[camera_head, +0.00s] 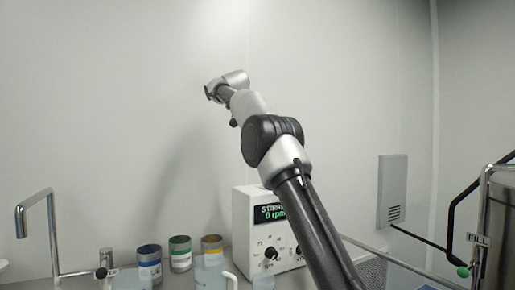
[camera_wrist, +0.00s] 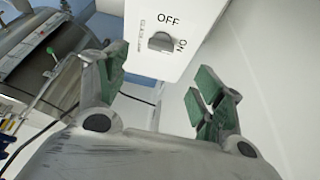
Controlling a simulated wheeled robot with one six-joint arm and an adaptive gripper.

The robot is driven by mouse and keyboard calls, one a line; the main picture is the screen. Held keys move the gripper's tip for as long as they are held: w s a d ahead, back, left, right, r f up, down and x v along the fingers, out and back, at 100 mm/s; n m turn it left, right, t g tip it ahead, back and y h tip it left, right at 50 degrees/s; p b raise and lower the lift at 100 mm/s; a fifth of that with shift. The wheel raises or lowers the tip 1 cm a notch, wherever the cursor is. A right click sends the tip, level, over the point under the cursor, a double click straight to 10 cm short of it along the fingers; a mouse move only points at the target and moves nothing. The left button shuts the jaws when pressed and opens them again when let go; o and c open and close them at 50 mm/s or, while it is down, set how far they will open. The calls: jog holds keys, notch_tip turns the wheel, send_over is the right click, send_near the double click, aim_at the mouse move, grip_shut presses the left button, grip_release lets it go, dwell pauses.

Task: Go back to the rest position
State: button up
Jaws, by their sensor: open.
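My gripper (camera_wrist: 158,100) shows in the wrist view with its two green-padded fingers apart and nothing between them. Beyond the fingertips is a white box (camera_wrist: 170,30) with a dark knob (camera_wrist: 161,42) marked OFF and ON. I cannot tell whether the fingers touch the box; they look apart from the knob. In the head view my arm reaches up and away to the left, high above the bench, and its far end is in front of the pale wall. The gripper fingers are not clear there.
A stirrer unit (camera_head: 270,228) reading 0 rpm stands beside my arm. A tap (camera_head: 52,230) stands far left. A FILL-labelled pipe frame (camera_head: 480,240) is at right.

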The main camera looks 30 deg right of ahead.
dwell(0.4)
jog(key=s+a+f+n+t+y, duration=0.15)
jog(key=s+n, duration=0.35)
jog(key=s, duration=0.6)
jog(key=s+f+n+t+y, duration=0.1)
jog(key=s+f+n, duration=0.1)
jog(key=s+n, duration=0.6)
jog(key=s+a+f+n+t+y, duration=0.2)
jog(key=s+a+f+n, duration=0.1)
jog(key=s+f, duration=1.6)
jog(key=s+n, duration=0.1)
jog(key=s, duration=0.1)
jog(key=shift+s+a+f+n, duration=0.15)
jog(key=shift+s+f+n, duration=0.2)
jog(key=shift+s+n, duration=0.05)
